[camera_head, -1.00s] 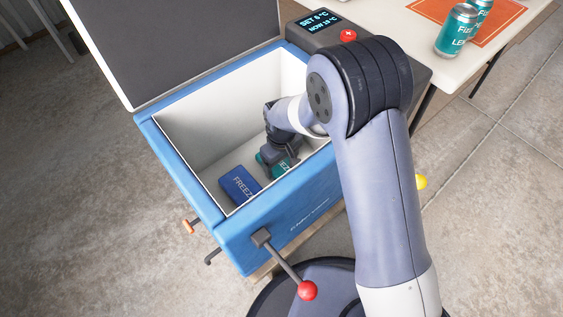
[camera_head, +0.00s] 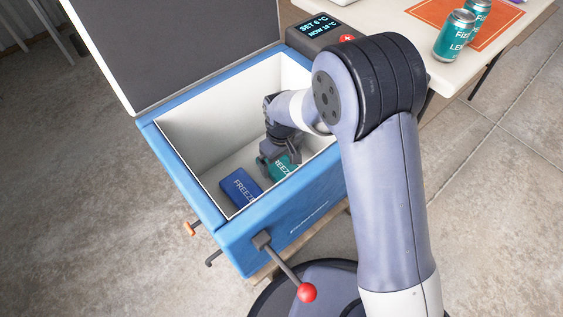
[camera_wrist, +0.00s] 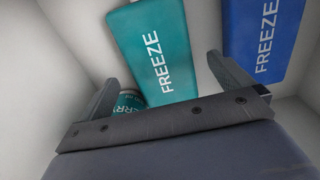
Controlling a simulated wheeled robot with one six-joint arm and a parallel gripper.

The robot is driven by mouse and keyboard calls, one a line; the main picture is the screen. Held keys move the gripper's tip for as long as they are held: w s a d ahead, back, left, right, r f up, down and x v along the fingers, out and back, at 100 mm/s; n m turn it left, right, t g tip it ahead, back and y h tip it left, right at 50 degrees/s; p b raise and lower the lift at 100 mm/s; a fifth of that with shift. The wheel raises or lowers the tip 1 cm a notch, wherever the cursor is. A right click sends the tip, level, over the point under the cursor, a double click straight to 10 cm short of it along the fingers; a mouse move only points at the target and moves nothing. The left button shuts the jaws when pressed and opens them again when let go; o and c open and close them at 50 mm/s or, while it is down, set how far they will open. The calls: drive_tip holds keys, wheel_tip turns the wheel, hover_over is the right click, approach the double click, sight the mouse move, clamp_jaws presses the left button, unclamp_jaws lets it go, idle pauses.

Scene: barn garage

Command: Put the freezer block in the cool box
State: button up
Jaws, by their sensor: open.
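The blue cool box (camera_head: 178,163) stands with its lid raised. A teal freezer block (camera_head: 285,164) lies inside it, below my gripper; in the wrist view this block (camera_wrist: 155,48) lies flat, lettered FREEZE. A dark blue freezer block (camera_head: 239,187) lies beside it on the box floor and also shows in the wrist view (camera_wrist: 262,42). My gripper (camera_head: 279,158) is inside the box, with its fingers apart. In the wrist view the open gripper (camera_wrist: 168,88) holds nothing that I can see; its body hides the near end of the teal block.
A teal can (camera_wrist: 132,103) shows partly behind my gripper in the wrist view.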

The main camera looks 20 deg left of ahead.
sight(281, 167)
wheel_tip(281, 167, up, 9)
drive_tip(key=p, duration=0.2)
drive_tip(key=shift+f, duration=0.2)
idle(1.2)
